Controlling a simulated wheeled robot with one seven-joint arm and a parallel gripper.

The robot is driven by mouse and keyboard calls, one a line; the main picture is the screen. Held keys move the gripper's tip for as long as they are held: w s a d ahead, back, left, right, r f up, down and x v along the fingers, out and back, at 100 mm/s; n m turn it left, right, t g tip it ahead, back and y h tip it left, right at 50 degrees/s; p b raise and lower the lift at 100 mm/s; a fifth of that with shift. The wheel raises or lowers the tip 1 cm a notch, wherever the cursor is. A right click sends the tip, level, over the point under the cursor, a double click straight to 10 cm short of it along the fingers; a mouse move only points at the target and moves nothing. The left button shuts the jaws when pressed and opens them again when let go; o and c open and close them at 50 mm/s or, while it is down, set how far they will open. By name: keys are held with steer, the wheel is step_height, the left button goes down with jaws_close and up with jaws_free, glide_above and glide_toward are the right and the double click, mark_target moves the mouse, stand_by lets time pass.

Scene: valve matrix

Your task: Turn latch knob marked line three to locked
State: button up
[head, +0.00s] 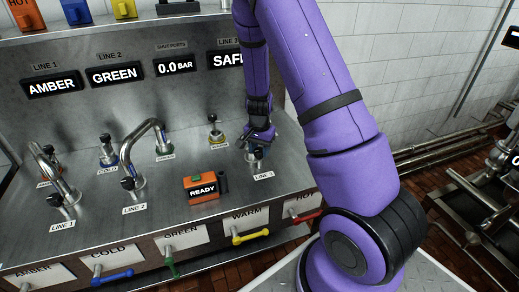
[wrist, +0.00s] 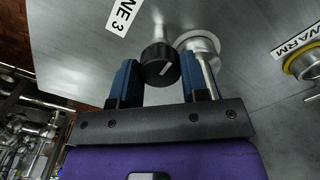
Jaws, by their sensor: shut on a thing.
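My gripper (wrist: 163,84) is shut on the knob, with a blue finger on either side. In the head view my gripper (head: 257,143) largely hides the knob. The locked and unlocked marks cannot be made out.
The line one knob (head: 56,200) and line two knob (head: 128,184) stand to the left on bent steel pipes. Coloured handles, including a yellow one (head: 250,237), line the front edge. The SAFE display (head: 227,59) is behind.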

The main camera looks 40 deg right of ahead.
mark_target(260, 150)
steer(key=o, duration=0.9)
steer(key=shift+r, duration=0.1)
step_height(260, 150, up, 11)
steer(key=shift+f, duration=0.2)
